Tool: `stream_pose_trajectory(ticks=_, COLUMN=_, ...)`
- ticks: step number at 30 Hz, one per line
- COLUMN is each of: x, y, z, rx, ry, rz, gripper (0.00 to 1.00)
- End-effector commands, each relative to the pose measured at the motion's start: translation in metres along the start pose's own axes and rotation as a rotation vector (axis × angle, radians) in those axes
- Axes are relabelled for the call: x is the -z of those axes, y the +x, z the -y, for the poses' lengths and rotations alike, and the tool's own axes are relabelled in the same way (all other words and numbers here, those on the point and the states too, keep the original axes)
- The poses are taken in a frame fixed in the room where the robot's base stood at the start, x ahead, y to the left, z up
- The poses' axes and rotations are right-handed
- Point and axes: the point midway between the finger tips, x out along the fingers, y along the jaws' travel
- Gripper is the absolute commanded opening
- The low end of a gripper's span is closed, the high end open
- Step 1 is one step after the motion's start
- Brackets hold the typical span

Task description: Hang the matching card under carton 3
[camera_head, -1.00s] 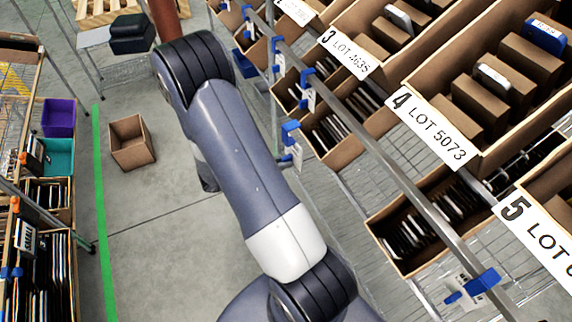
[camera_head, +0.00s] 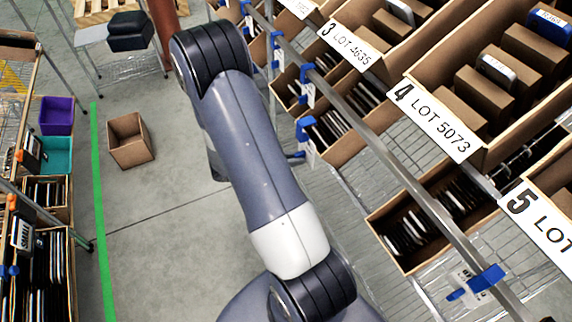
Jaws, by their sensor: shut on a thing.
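Carton 3 (camera_head: 375,62), labelled "3 LOT 4635", stands tilted in the upper row at top centre. A metal rail (camera_head: 395,165) runs diagonally below the row's labels. My gripper (camera_head: 297,157) is mostly hidden behind my forearm; only a small dark tip shows. It is shut on a pale card (camera_head: 310,152) with a blue clip (camera_head: 306,128), which is left of and below the rail, apart from it. The card's print is too small to read. Another blue-clipped card (camera_head: 307,93) hangs at the rail below carton 3's label.
Carton 4 (camera_head: 478,140), "LOT 5073", and carton 5 (camera_head: 545,225) continue to the right. Lower open cartons (camera_head: 375,222) hold dark flat items. A clipped card (camera_head: 470,285) hangs at lower right. An empty box (camera_head: 130,140) stands on open floor at left.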

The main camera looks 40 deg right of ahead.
Motion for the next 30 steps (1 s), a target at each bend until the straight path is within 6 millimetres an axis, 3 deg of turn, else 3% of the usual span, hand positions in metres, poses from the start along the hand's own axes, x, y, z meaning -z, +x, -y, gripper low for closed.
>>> stream_pose_trajectory(ticks=3, x=-0.004, y=0.026, z=0.001, rx=0.004, ry=0.006, rz=-0.001, gripper=0.00)
stream_pose_trajectory(ticks=7, x=-0.013, y=0.042, z=0.002, rx=0.002, ry=0.003, rz=0.002, gripper=0.00)
stream_pose_trajectory(ticks=30, x=-0.030, y=0.072, z=0.003, rx=0.001, ry=0.000, rz=0.004, gripper=0.00)
